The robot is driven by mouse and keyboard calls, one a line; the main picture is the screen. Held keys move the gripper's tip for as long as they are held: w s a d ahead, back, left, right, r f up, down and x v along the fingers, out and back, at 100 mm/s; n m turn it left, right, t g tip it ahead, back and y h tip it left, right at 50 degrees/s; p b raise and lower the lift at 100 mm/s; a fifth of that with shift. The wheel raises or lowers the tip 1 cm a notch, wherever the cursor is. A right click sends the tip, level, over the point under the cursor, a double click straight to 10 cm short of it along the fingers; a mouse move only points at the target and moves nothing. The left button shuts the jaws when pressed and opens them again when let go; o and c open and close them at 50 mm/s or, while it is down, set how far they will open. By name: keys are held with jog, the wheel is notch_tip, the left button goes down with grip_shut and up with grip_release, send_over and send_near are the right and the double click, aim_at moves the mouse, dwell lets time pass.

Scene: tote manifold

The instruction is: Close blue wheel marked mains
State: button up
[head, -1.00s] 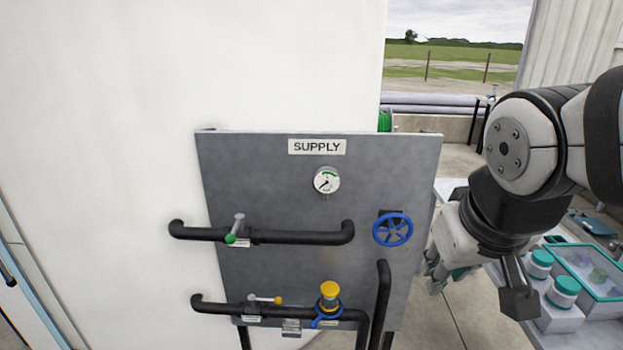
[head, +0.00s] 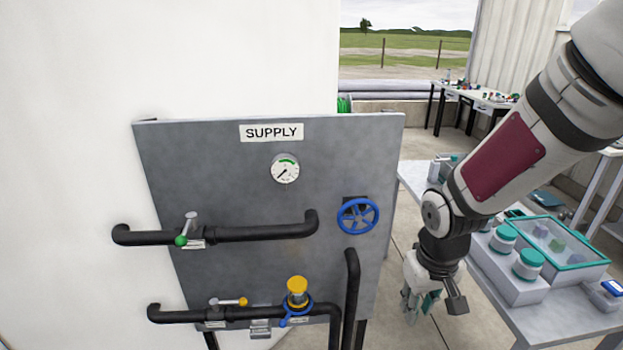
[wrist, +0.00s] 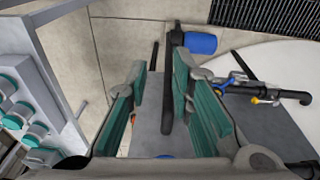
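The blue wheel (head: 358,215) is mounted on the right side of the grey supply panel (head: 225,180), near a black pipe end. I cannot read a mains label in these views. My gripper (head: 421,308) hangs to the right of the panel, lower than the wheel and apart from it. In the wrist view my gripper (wrist: 160,105) has its two teal-padded fingers spread with nothing between them. A sliver of blue, probably the wheel (wrist: 165,157), shows low between the fingers there, mostly hidden.
A gauge (head: 285,168), a green-knobbed lever (head: 186,230), a yellow-tipped lever (head: 229,302) and a yellow-capped valve (head: 297,292) are on the panel. A table with white, teal-lidded jars (head: 528,264) and a clear box (head: 555,245) stands close right of my gripper.

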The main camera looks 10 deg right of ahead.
jog(key=w+a+f+y+b, duration=0.2)
jog(key=w+a+f+y, duration=0.15)
jog(key=f, duration=0.65)
jog(key=m+t+y+b, duration=0.4)
jog(key=m+t+y, duration=0.3)
jog(key=t, duration=0.7)
send_near(353, 204)
jog(key=shift+m+h, duration=0.25)
jog(key=shift+m, duration=0.25)
jog(key=p+x, duration=0.1)
jog(key=x, duration=0.9)
jog(key=shift+w, duration=0.35)
grip_shut()
